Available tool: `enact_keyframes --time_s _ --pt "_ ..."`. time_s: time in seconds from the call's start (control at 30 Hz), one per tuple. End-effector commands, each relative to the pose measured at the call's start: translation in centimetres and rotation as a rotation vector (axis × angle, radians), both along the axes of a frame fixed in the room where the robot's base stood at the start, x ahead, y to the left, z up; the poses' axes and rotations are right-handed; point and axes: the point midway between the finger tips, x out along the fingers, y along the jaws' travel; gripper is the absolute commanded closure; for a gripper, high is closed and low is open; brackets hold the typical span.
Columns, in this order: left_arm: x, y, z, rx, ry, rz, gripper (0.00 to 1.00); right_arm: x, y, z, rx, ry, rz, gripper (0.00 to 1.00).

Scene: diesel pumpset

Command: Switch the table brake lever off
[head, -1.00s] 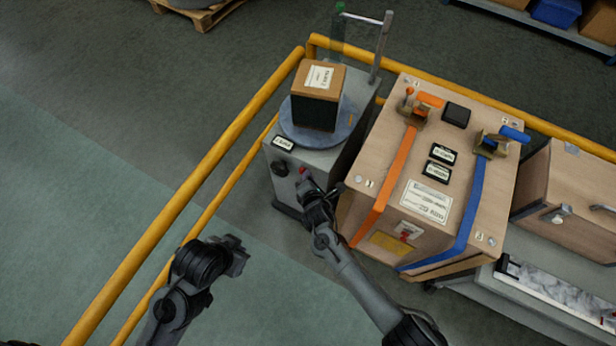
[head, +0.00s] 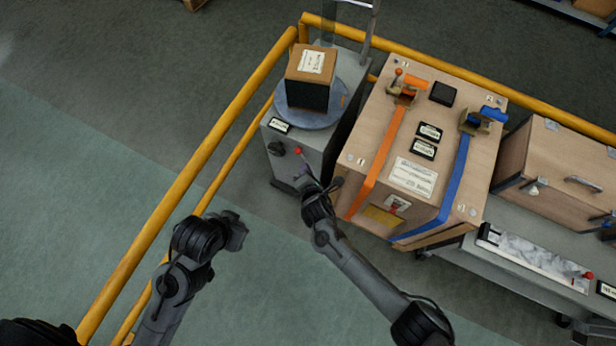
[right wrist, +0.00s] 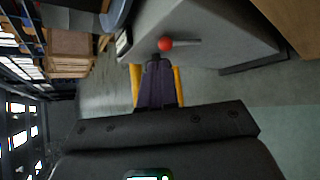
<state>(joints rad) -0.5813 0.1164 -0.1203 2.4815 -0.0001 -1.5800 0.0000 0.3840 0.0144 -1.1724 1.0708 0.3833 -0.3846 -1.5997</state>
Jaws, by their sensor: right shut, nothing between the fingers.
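The brake lever shows as a red ball knob (head: 298,151) on the front face of the grey turntable cabinet (head: 318,150). In the right wrist view the red ball (right wrist: 165,44) sits at the end of a short grey rod, which reaches to the right. My right gripper (head: 308,178) is shut and empty, just below the knob in the head view. In the right wrist view its fingers (right wrist: 157,80) point toward the ball, apparently with a small gap. My left gripper (head: 238,230) hangs lower left, away from the cabinet; its jaws are unclear.
A black rotary knob (head: 276,148) sits left of the lever. A brown-topped box (head: 310,76) stands on the round turntable (head: 338,98). A strapped wooden crate (head: 425,150) stands close on the right. Yellow rails (head: 222,125) run along the left. Floor in front is clear.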

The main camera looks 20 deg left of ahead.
Motion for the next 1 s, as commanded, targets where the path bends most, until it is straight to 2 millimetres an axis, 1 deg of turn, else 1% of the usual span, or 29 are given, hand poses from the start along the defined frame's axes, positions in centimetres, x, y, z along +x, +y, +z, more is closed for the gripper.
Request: enact_keyframes --time_s 0.03,0.1,0.23,0.4,0.57,1.0 --pt "0.0 0.1 1.0 0.003 0.001 -0.001 1.0 -0.9 -0.4 1.1 0.001 -0.001 0.0 1.0" --pt "0.0 0.1 1.6 0.005 0.0 -0.003 1.0 -1.9 -0.8 1.7 0.0 0.0 0.002 1.0" --pt "0.0 0.2 2.3 0.009 0.001 -0.005 1.0 -3.4 -1.4 2.7 0.001 0.0 0.001 1.0" --pt "0.0 0.3 2.7 0.011 0.0 -0.006 1.0 -4.5 -1.9 3.3 -0.001 0.0 0.0 1.0" --pt "0.0 0.2 2.8 0.009 0.001 -0.005 1.0 -4.9 -2.0 3.6 0.001 -0.001 0.0 1.0" --pt "0.0 -0.1 2.8 -0.004 0.001 0.003 1.0 -5.0 -2.0 3.5 0.001 -0.001 0.0 1.0"
